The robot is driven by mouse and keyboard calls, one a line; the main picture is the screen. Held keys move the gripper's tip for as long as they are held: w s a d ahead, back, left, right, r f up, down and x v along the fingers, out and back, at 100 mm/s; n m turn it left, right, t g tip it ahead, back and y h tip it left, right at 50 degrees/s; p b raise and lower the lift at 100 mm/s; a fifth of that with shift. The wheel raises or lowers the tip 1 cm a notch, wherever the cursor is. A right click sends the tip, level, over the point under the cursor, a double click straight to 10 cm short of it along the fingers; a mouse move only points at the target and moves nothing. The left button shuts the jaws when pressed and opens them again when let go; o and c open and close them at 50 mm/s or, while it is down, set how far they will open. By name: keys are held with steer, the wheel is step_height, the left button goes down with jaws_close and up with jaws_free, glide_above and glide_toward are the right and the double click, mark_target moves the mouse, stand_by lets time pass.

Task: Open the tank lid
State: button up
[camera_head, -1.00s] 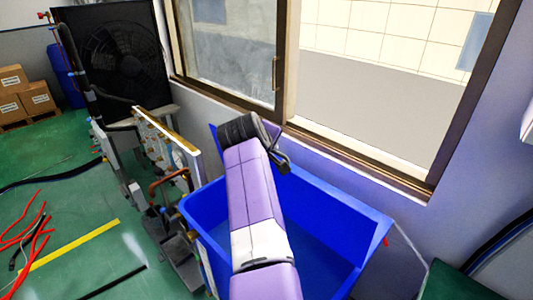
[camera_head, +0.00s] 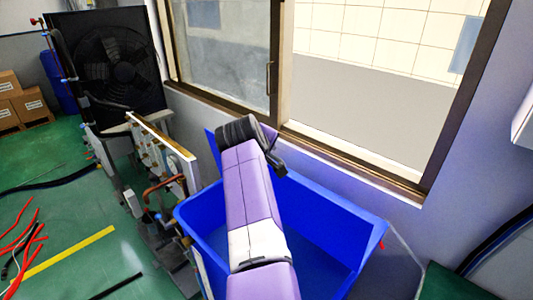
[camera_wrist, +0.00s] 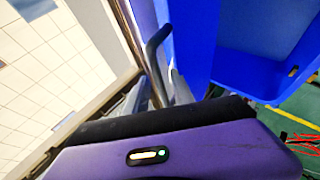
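The blue tank (camera_head: 195,223) stands below the window, and its inside shows in the head view. A blue panel, which looks like the raised lid (camera_head: 212,148), stands upright at its back, mostly hidden by my arm. In the wrist view, an upright blue panel (camera_wrist: 190,40) and the tank (camera_wrist: 262,62) are at the upper right. My gripper (camera_head: 272,155) is above the back of the tank, near the window wall. In the wrist view a dark curved piece stands beside the blue panel. I cannot tell whether the fingers are open or touch the panel.
The window frame (camera_head: 350,165) and wall are close behind the tank. A rack with pipes (camera_head: 160,155) stands close at its left, with a black fan unit (camera_head: 110,65) beyond. Red and black hoses (camera_head: 25,240) lie on the green floor at left.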

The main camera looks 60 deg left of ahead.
steer(key=shift+s, duration=0.1)
steer(key=b+v, duration=0.1)
steer(key=v, duration=0.6)
steer(key=shift+d+r, duration=0.25)
steer(key=shift+s, duration=0.1)
stand_by(0.4)
